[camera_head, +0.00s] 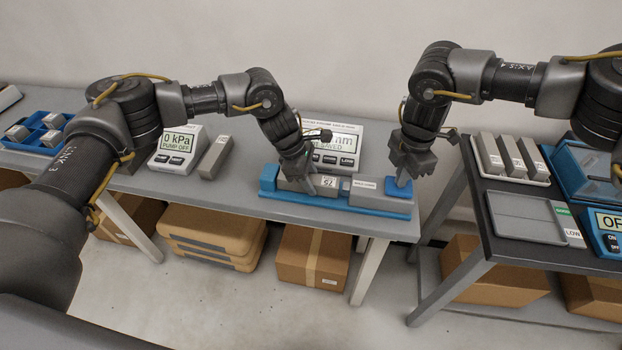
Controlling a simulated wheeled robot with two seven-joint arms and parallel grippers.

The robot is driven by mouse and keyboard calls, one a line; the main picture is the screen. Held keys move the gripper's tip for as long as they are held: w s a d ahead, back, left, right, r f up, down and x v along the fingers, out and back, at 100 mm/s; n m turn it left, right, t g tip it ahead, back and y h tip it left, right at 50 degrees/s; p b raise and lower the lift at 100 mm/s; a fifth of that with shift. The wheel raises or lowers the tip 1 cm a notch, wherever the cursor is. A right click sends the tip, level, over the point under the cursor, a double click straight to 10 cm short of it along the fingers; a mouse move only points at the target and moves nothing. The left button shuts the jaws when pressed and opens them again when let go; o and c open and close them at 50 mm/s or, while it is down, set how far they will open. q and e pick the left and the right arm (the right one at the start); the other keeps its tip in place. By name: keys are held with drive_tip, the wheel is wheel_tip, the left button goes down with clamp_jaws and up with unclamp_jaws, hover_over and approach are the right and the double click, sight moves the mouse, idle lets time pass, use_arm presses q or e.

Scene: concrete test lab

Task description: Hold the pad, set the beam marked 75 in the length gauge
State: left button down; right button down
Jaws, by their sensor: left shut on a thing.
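The length gauge (375,212) is a long blue fixture along the table's front edge. The beam marked 75 (297,186) is a grey bar lying in its left part, with its label upside down in view. My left gripper (312,187) is shut on this beam from above. A grey block with a small, hard-to-read label (366,196) sits right of the beam. A blue pad (394,189) stands at the gauge's right end. My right gripper (402,180) points down at this blue pad; its fingers overlap the pad, and I cannot tell whether they grip it.
A display (347,140) reading in mm stands behind the gauge, partly hidden by my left gripper. A pump meter (178,146) and a loose grey bar (215,157) are further left. Several grey beams lie in a tray (541,182) on the right table, past a gap.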

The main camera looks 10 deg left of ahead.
use_arm(q)
drive_tip(key=c, duration=1)
unclamp_jaws()
drive_tip(key=shift+o, duration=0.8)
drive_tip(key=shift+f, duration=0.15)
drive_tip(key=shift+r, duration=3.55)
drive_tip(key=shift+r, duration=0.1)
wheel_tip(320, 180, up, 7)
drive_tip(key=p, duration=0.7)
use_arm(e)
wheel_tip(320, 180, up, 10)
